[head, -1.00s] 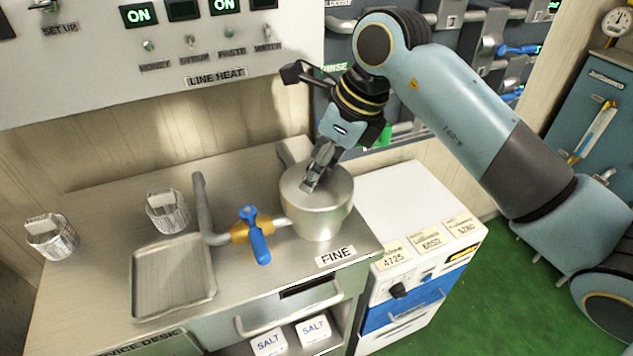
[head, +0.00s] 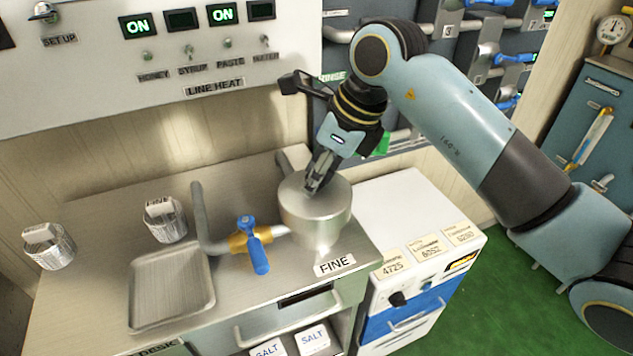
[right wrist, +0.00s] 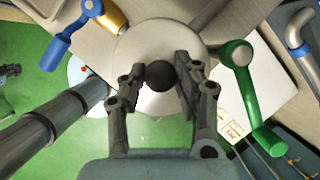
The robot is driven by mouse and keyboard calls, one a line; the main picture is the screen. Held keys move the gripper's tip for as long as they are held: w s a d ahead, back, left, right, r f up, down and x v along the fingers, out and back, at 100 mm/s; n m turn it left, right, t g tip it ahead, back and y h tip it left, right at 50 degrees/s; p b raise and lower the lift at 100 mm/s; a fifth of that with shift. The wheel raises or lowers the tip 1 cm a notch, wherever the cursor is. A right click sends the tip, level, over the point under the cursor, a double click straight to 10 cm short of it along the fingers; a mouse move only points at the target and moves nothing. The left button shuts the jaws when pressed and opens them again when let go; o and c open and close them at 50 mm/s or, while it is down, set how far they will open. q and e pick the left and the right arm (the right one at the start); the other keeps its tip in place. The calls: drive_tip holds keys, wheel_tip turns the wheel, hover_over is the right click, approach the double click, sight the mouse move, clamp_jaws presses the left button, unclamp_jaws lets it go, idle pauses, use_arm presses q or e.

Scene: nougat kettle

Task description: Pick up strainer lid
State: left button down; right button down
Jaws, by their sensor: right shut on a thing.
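The strainer lid (head: 336,190) is a pale metal disc on top of the silver round kettle (head: 318,228), above the FINE label. In the right wrist view the lid (right wrist: 150,40) fills the upper middle, with a round black knob (right wrist: 160,75) at its centre. My right gripper (head: 313,186) reaches down onto the lid from above. In the right wrist view its two fingers (right wrist: 160,84) stand on either side of the knob and are shut on it. In the head view the fingers hide the knob. The lid appears level on the kettle. My left gripper is out of view.
A pipe with a blue-handled valve (head: 252,245) joins the kettle's left side. A metal tray (head: 172,290) and two ribbed cups (head: 165,219) (head: 48,246) stand to the left. A green lever (right wrist: 240,80) is close to the right finger in the wrist view. A white cabinet (head: 400,205) stands right.

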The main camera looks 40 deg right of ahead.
drive_tip(key=shift+r, duration=0.65)
wheel_tip(320, 180, up, 3)
drive_tip(key=shift+f+b, duration=0.1)
drive_tip(key=shift+b, duration=0.3)
drive_tip(key=s+d+r+p, duration=0.2)
drive_tip(key=s+d+r, duration=0.4)
drive_tip(key=d, duration=0.3)
drive_tip(key=shift+s+d+r, duration=0.3)
drive_tip(key=shift+r, duration=0.15)
